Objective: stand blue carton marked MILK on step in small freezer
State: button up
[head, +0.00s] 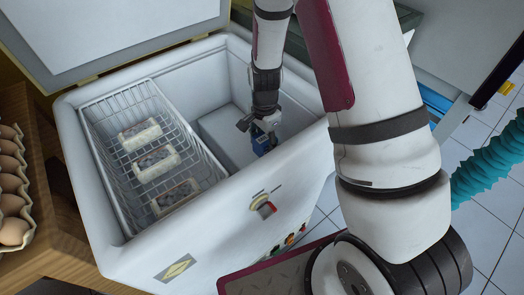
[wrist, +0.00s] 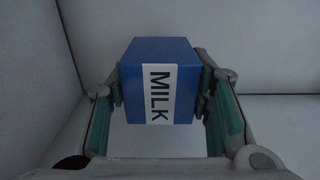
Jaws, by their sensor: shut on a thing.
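The blue carton marked MILK (wrist: 160,82) is between the two fingers of my gripper (wrist: 160,90) in the wrist view, its white label facing the camera. My gripper (head: 256,124) is shut on it. In the head view the carton (head: 262,144) is a small blue patch below the fingers, inside the open small freezer (head: 85,205). The pale step (head: 222,133) shows to the left of the carton, partly behind my gripper. I cannot tell whether the carton's bottom touches anything.
A white wire basket (head: 184,127) holding three frosty packs fills the freezer's left part. The raised lid (head: 115,30) stands behind. Egg trays (head: 28,190) lie on a wooden surface at left. A teal ribbed hose (head: 490,165) is at right.

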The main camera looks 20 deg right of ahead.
jog(key=shift+f+b, duration=0.6)
jog(key=shift+f, duration=1.45)
jog(key=shift+f, duration=0.15)
jog(key=o, duration=1.3)
